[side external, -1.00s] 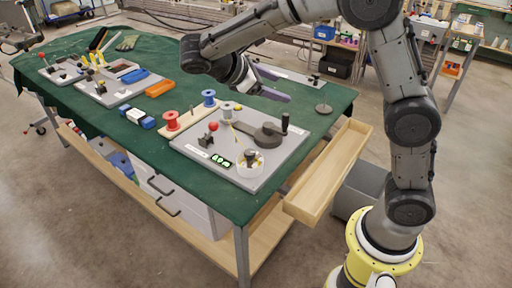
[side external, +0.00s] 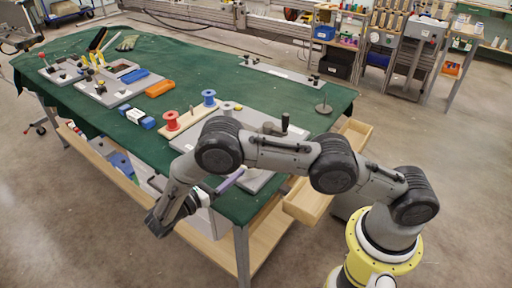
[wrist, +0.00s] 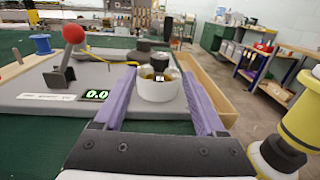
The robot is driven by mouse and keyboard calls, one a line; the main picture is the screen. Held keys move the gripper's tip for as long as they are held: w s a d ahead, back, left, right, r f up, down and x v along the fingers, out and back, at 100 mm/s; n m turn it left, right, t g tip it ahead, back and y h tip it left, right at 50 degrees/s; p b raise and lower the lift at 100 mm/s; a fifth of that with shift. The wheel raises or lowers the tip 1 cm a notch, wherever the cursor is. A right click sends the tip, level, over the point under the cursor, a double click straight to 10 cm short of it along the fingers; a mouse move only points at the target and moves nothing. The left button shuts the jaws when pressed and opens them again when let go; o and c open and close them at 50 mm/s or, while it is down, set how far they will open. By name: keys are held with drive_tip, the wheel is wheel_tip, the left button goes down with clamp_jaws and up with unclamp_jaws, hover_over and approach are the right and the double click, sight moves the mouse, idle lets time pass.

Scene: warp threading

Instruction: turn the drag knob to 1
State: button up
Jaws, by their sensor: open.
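The drag knob appears to be the small dark-topped knob (wrist: 160,60) on the white round cup (wrist: 158,88) at the grey board's near edge. Its setting is not readable. My gripper (wrist: 156,66) is open, with its two purple fingers reaching forward on either side of the cup in the wrist view. I cannot tell whether the fingertips have reached the knob. A green display (wrist: 96,95) left of the cup reads 0.0. In the side view a purple finger (side external: 230,180) shows at the board's near edge, and my arm hides the cup.
A red-ball lever (wrist: 73,35) stands left of the cup. A black crank handle (side external: 285,122) rises from the board. A wooden tray (side external: 305,203) juts from the table's right side. The green cloth's middle is mostly clear.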

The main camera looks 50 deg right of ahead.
drive_tip(key=d, duration=1.2)
drive_tip(key=shift+s+d, duration=0.25)
drive_tip(key=shift+s, duration=0.15)
clamp_jaws()
